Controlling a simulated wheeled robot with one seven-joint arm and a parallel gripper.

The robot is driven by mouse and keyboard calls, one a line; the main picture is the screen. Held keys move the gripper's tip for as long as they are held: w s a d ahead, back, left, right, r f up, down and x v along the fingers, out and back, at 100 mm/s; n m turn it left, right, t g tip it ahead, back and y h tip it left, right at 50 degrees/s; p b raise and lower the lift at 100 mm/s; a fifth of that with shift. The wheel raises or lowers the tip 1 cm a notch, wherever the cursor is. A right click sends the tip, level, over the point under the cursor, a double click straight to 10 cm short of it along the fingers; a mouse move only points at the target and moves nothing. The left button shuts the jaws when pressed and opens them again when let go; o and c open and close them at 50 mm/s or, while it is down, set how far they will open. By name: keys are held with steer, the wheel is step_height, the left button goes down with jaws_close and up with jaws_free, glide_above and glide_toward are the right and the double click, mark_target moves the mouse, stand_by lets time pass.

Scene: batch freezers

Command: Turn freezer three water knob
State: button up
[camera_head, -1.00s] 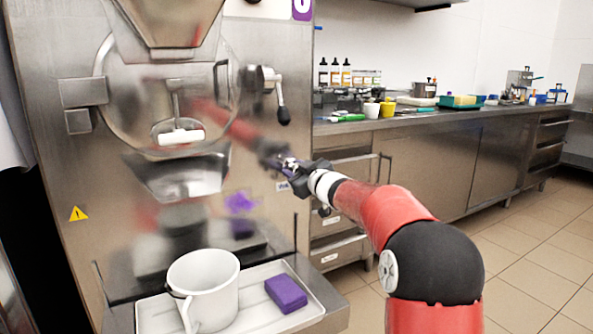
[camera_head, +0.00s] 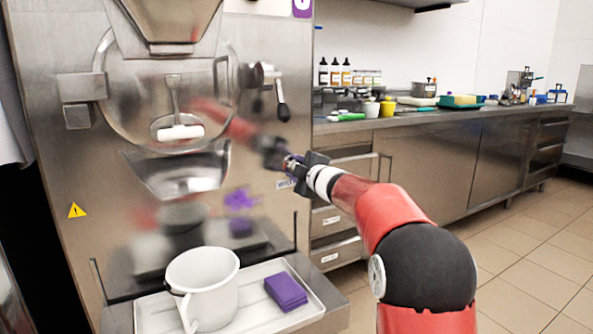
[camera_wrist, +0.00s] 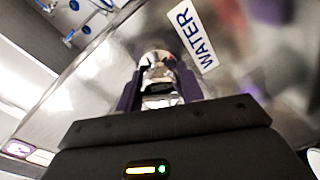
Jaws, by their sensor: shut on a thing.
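The water knob (camera_wrist: 158,75) is a shiny metal piece on the freezer's steel front, beside a white label (camera_wrist: 193,36) reading "WATER" in the wrist view. My gripper (camera_wrist: 158,92) has its purple fingers on both sides of the knob and is shut on it. In the head view my gripper (camera_head: 288,164) is at the right part of the freezer front (camera_head: 80,170), below the black-tipped lever (camera_head: 281,100). The knob is hidden there behind my gripper. How far the knob is turned cannot be told.
A white dispensing handle (camera_head: 180,132) is on the freezer's round door. A counter (camera_head: 450,118) with bottles and containers runs along the right. The floor at right is clear.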

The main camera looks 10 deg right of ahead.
steer(key=shift+f+n, duration=0.1)
steer(key=shift+n, duration=0.2)
steer(key=o, duration=1)
steer(key=b+v, duration=0.1)
steer(key=v, duration=0.7)
